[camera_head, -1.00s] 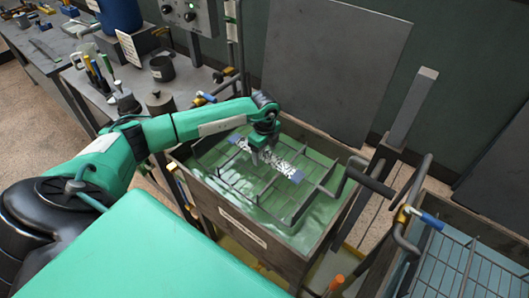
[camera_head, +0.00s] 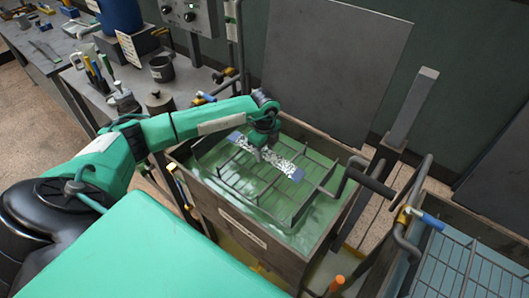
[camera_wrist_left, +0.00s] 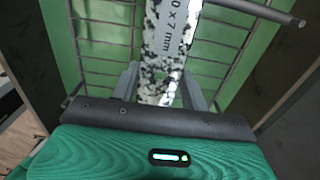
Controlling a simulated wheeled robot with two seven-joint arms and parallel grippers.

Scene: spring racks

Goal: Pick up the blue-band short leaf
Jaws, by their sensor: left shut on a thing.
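The blue-band short leaf (camera_head: 281,163) is a flat strip with a black-and-white speckled middle and blue ends. It lies across the wire rack (camera_head: 245,188) in the tank of green liquid. In the left wrist view the leaf (camera_wrist_left: 165,40) runs between the fingers, with a grey label reading "0 x 7 mm" in part. My left gripper (camera_head: 261,154) points down over the leaf's middle and is shut on it. It also shows in the left wrist view (camera_wrist_left: 160,88). Whether the leaf touches the rack bars I cannot tell. My right gripper is out of view.
The tank's wooden wall (camera_head: 235,222) surrounds the rack, and a crank-like handle (camera_head: 365,180) rises at its right. A second tank with a wire rack (camera_head: 460,270) stands at lower right. A bench with a dark mug (camera_head: 161,68) and tools is at back left.

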